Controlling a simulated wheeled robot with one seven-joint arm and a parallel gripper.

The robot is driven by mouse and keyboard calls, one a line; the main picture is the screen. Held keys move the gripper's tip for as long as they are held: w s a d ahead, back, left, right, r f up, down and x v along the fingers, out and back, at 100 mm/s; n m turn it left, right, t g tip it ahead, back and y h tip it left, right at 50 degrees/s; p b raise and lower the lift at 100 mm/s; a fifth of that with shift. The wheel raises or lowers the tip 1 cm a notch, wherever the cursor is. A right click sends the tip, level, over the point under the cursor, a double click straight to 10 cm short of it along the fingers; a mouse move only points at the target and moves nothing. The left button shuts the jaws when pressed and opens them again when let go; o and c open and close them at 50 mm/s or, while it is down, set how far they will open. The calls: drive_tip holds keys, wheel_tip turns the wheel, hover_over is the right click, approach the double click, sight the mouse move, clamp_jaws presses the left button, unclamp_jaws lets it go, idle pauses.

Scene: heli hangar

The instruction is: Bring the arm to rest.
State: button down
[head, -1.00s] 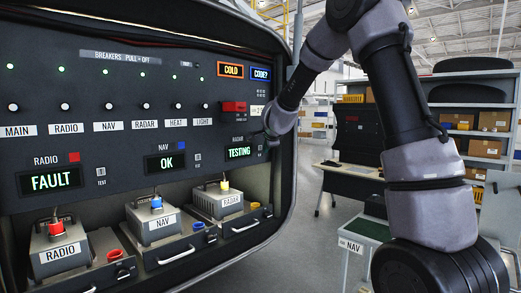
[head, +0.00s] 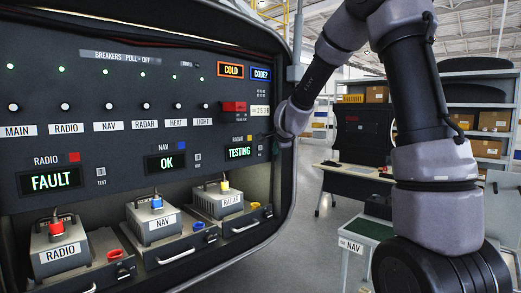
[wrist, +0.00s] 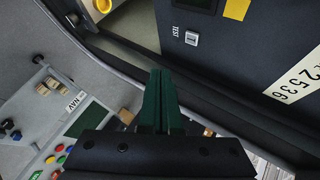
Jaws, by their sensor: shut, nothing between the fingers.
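My arm reaches from the lower right of the head view up and over toward the right edge of the panel (head: 110,125). Its end is at that edge, beside the RADAR display (head: 240,152), which reads TESTING. The fingers are hard to make out in the head view. In the wrist view my gripper (wrist: 158,100) shows dark green fingers closed together with nothing between them. A small TEST button (wrist: 191,39) on the panel lies above the fingertips, apart from them.
The FAULT display (head: 54,181) and OK display (head: 165,162) sit above the RADIO box (head: 62,256), NAV box (head: 160,225) and RADAR box (head: 216,202). A NAV-labelled cart (head: 350,246), a desk (head: 355,172) and shelving (head: 485,135) stand right. Open floor lies between.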

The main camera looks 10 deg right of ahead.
drive_tip(key=s+r+n+y, duration=0.2)
drive_tip(key=s+r+n, duration=0.3)
drive_tip(key=s, duration=0.4)
drive_tip(key=s+d+n+g, duration=0.2)
drive_tip(key=s+n, duration=0.1)
drive_tip(key=s, duration=1.1)
drive_tip(key=s+d+n+g, duration=0.2)
drive_tip(key=s+d+n, duration=0.1)
drive_tip(key=s, duration=1.2)
drive_tip(key=shift+d+r+n+g, duration=0.2)
drive_tip(key=shift+r+n+g, duration=0.15)
drive_tip(key=shift+n, duration=0.25)
drive_tip(key=shift+a, duration=0.1)
